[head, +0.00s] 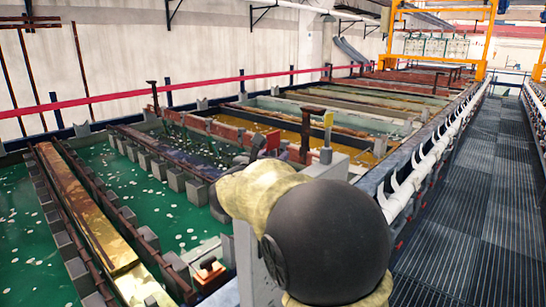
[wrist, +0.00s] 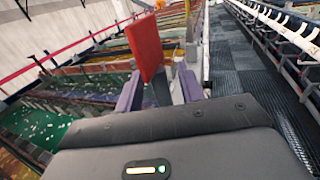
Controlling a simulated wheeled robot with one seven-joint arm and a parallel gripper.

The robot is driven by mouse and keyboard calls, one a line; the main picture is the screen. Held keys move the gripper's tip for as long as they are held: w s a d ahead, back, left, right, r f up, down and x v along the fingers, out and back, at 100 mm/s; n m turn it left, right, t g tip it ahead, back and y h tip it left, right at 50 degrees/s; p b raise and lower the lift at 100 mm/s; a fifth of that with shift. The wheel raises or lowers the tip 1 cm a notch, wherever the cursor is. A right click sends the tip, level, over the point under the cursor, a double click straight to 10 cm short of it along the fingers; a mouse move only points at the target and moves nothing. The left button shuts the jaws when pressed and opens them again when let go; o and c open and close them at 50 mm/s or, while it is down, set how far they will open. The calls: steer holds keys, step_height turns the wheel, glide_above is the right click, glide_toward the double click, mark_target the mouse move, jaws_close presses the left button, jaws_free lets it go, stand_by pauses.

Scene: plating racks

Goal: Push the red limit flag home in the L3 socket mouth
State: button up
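The red limit flag (wrist: 147,46) is a flat red plate, tilted a little, standing up beyond my gripper (wrist: 160,85) in the wrist view. A dark stem below it sits between the two purple fingers, which appear closed on it. In the head view, the flag (head: 272,140) shows as a small red patch just above my gripper (head: 280,153), partly hidden by my arm. I cannot make out the L3 socket mouth or its label. A grey post (head: 326,154) stands just right of the flag; whether it belongs to the socket, I cannot tell.
A yellow tag (head: 328,119) stands above the grey post. Green tanks (head: 150,190) with grey blocks and rusty bars lie at left. A small orange-topped fitting (head: 208,269) is at lower left. A dark grated walkway (head: 470,190) runs clear along the right, beside a white-bracketed rail (head: 425,165).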

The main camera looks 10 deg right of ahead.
steer(key=shift+c, duration=0.5)
steer(key=shift+s, duration=0.1)
jaws_close()
step_height(320, 180, up, 10)
steer(key=b, duration=0.2)
steer(key=shift+b, duration=0.3)
steer(key=shift+a+p, duration=0.15)
steer(key=shift+p, duration=0.15)
